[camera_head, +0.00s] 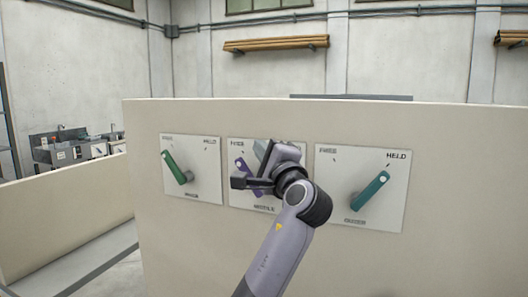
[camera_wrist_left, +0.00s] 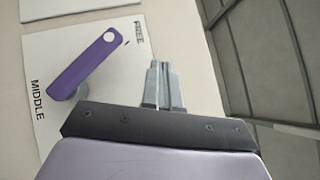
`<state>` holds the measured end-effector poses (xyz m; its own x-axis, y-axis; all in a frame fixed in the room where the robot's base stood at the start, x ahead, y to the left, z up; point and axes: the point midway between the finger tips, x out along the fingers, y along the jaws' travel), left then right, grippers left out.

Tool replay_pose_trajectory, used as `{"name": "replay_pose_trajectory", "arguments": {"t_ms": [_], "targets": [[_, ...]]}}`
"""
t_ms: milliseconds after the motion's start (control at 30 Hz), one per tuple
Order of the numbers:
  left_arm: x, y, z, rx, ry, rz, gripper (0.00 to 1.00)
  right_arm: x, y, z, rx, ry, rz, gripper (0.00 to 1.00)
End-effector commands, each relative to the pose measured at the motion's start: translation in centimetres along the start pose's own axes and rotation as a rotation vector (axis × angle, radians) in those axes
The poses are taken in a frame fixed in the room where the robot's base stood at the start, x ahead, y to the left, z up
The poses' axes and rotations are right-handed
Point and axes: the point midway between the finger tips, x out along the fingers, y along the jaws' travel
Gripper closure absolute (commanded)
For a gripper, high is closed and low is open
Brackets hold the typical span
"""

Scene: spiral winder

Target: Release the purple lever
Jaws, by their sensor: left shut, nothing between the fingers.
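The purple lever (camera_head: 240,165) is on the middle plate (camera_head: 234,199) of the upright panel, partly hidden by my left gripper in the head view. Its free end points up and left, toward the FREE label. In the left wrist view the purple lever (camera_wrist_left: 88,66) shows whole, with its tip close to the FREE mark and the word MIDDLE beside its pivot. My left gripper (camera_head: 262,150) is in front of the middle plate. In the wrist view its fingers (camera_wrist_left: 163,68) are shut and empty, apart from the lever and to its right. My right gripper is not in view.
A green lever (camera_head: 176,167) is on the left plate (camera_head: 208,170), tilted up and left. A teal lever (camera_head: 370,191) is on the right plate (camera_head: 330,190), its end toward HELD. The pale panel (camera_head: 450,200) is otherwise bare.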

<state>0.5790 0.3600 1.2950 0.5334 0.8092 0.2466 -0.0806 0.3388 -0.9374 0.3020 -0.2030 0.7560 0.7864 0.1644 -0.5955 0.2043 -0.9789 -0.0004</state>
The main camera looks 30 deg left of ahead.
Motion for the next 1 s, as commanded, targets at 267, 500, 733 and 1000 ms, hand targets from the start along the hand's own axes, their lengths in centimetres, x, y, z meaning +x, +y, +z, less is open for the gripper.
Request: {"name": "replay_pose_trajectory", "arguments": {"t_ms": [267, 500, 733, 1000], "targets": [[-5.2, -3.7, 1.3, -0.004, 0.002, -0.001, 1.00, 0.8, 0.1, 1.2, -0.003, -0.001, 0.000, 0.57], [-7.5, -5.5, 2.0, -0.001, 0.001, 0.000, 1.00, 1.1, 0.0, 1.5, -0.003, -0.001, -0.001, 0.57], [-7.9, -5.8, 2.2, 0.002, 0.000, 0.000, 1.00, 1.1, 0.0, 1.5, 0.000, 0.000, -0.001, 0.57], [-7.9, -5.8, 2.1, 0.001, 0.000, 0.000, 1.00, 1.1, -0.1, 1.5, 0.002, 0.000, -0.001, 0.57]]}}
